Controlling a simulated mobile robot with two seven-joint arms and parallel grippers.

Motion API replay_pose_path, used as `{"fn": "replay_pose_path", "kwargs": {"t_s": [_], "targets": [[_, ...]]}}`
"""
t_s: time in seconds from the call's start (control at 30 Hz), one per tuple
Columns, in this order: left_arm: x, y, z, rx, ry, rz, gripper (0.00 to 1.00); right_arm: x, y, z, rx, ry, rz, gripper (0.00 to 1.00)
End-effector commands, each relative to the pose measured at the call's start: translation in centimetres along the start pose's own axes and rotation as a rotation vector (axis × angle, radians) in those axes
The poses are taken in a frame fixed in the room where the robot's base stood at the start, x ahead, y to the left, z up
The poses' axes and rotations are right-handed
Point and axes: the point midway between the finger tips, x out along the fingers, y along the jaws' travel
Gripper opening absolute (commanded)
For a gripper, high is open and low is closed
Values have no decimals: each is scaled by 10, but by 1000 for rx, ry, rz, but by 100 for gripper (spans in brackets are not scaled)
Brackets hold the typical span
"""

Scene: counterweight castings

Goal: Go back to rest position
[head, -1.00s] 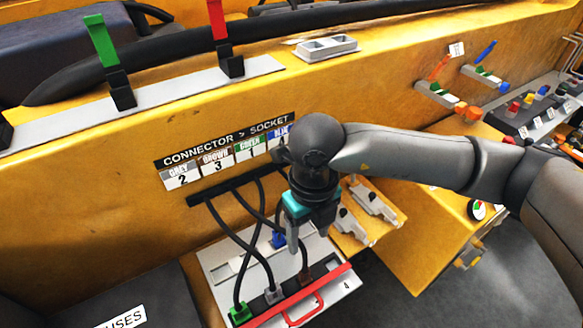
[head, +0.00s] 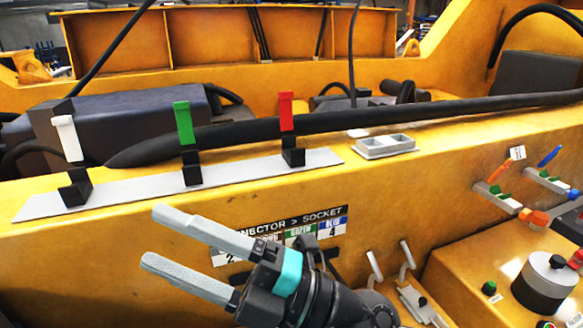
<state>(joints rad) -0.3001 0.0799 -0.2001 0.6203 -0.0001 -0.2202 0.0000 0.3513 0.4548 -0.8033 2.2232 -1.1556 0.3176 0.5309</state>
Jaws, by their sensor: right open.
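My right gripper (head: 156,238) shows at the lower middle of the head view. Its two grey fingers point left and are spread apart, with nothing between them. It is in front of the yellow casting wall and covers part of the "CONNECTOR > SOCKET" label (head: 325,222). My left gripper is not in view. The connector panel and its plugged cables are out of the picture or hidden behind my right arm.
A light strip (head: 240,173) on the yellow ledge holds white (head: 67,138), green (head: 184,122) and red (head: 287,111) levers. A grey two-pocket tray (head: 385,147) sits beside it. A thick black hose (head: 430,115) runs behind.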

Motion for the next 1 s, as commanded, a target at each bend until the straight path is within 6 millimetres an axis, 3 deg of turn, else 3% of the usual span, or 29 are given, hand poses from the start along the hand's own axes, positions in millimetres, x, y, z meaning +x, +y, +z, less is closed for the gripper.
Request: {"fn": "replay_pose_path", "kwargs": {"t_s": [0.1, 0.27, 0.4, 0.53, 0.67, 0.8, 1.0], "targets": [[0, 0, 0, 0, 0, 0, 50, -19, 34, 41, 125, -235, 206, 67], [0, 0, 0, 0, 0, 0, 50, -74, 48, 102, 301, -590, 402, 67], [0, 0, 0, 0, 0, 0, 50, -141, 27, 143, 473, -921, 499, 67], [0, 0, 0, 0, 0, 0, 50, -210, -16, 159, 647, -1232, 523, 67], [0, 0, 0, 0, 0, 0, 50, -275, -71, 148, 838, -1533, 482, 67], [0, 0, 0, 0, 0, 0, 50, -330, -129, 110, 1043, -1806, 377, 67], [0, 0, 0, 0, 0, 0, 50, -374, -184, 41, 1286, -2060, 190, 67]]}}
